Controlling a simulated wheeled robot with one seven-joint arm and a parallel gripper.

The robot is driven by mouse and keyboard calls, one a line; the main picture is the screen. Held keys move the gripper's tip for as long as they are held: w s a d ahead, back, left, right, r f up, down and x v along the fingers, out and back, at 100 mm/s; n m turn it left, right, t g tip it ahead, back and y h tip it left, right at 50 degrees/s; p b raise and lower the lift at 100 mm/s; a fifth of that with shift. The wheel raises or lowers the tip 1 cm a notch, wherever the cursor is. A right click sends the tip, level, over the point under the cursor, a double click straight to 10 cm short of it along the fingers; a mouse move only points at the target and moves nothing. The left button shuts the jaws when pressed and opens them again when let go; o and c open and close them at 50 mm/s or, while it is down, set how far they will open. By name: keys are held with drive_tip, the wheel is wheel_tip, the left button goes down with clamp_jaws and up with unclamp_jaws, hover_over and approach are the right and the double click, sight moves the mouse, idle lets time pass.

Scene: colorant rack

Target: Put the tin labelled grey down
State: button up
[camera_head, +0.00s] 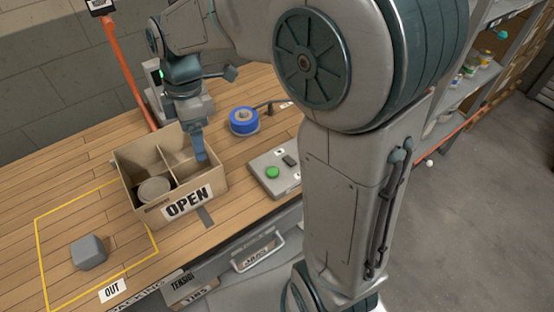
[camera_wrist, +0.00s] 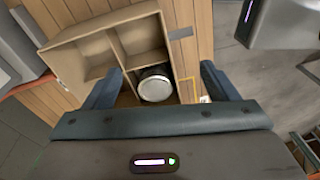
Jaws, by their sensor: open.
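A round grey metal tin (camera_head: 154,189) stands in the front-left compartment of an open divided box (camera_head: 218,184) labelled OPEN. No label can be read on it. In the wrist view the tin (camera_wrist: 155,86) shows its pale round top inside the box (camera_wrist: 76,54), between my fingers in the picture. My gripper (camera_head: 199,150) is at the right side of the box in the head view, its fingers reaching down by the right compartment. In the wrist view my gripper (camera_wrist: 162,74) has its fingers wide apart with nothing held between them.
A yellow outline (camera_head: 97,288) marked OUT lies left of the box, with a grey block (camera_head: 88,252) inside. A blue tape roll (camera_head: 244,121) and a control box with a green button (camera_head: 273,173) stand right of the box. Shelves (camera_head: 484,78) hold small containers at far right.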

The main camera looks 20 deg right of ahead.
drive_tip(key=s+d+m+t+h, duration=0.1)
drive_tip(key=s+d+m+t, duration=0.3)
drive_tip(key=s+d+m, duration=0.9)
drive_tip(key=d+m, duration=0.1)
drive_tip(key=m, duration=0.4)
drive_tip(key=shift+f+m, duration=0.3)
drive_tip(key=shift+m, duration=0.1)
